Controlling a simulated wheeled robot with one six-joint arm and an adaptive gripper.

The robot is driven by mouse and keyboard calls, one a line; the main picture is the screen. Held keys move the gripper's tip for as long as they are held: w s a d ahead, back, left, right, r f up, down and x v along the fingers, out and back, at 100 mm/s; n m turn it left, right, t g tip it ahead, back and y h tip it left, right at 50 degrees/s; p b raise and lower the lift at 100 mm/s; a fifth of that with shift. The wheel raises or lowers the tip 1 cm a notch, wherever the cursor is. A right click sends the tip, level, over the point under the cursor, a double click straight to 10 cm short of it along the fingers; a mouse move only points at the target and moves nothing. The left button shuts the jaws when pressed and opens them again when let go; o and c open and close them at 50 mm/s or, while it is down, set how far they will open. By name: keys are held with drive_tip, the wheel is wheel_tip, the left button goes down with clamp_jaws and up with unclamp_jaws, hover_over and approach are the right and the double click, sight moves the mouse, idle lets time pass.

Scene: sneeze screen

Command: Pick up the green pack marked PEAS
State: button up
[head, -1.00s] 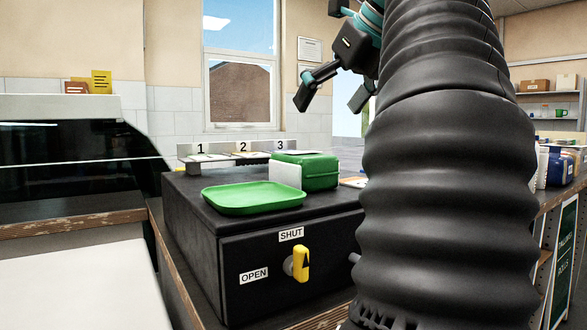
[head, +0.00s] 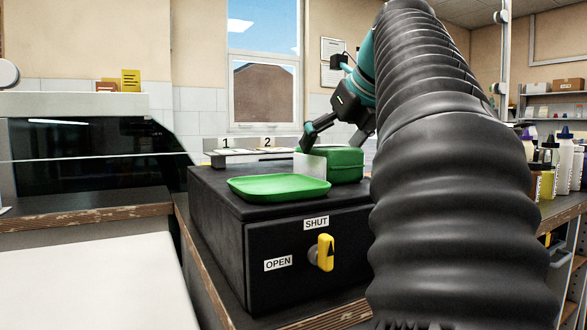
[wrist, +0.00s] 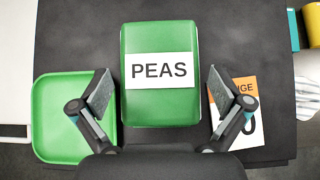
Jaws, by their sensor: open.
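The green pack marked PEAS (wrist: 160,105) lies on top of a black box, its white label facing up in the wrist view. In the head view the pack (head: 340,166) sits behind and right of a green tray, with a white panel on its left side. My gripper (wrist: 157,92) is open, one finger to each side of the pack, with gaps between fingers and pack. In the head view my gripper (head: 334,140) is just above the pack. I cannot tell whether the fingertips are below its top.
The green tray (head: 279,187) lies left of the pack on the black box (head: 255,260). An orange and white card (wrist: 248,128) lies close to the right finger. A yellow handle (head: 325,252) sticks out of the box front. Several bottles (head: 560,160) stand at the right.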

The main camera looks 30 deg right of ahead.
sight(327, 147)
drive_tip(key=shift+x, duration=0.95)
drive_tip(key=shift+a, duration=0.1)
drive_tip(key=c, duration=1.5)
drive_tip(key=shift+r, duration=0.2)
wheel_tip(327, 147, up, 5)
drive_tip(key=shift+p, duration=1.25)
drive_tip(key=shift+w+r, duration=0.1)
drive_tip(key=shift+r, duration=2.2)
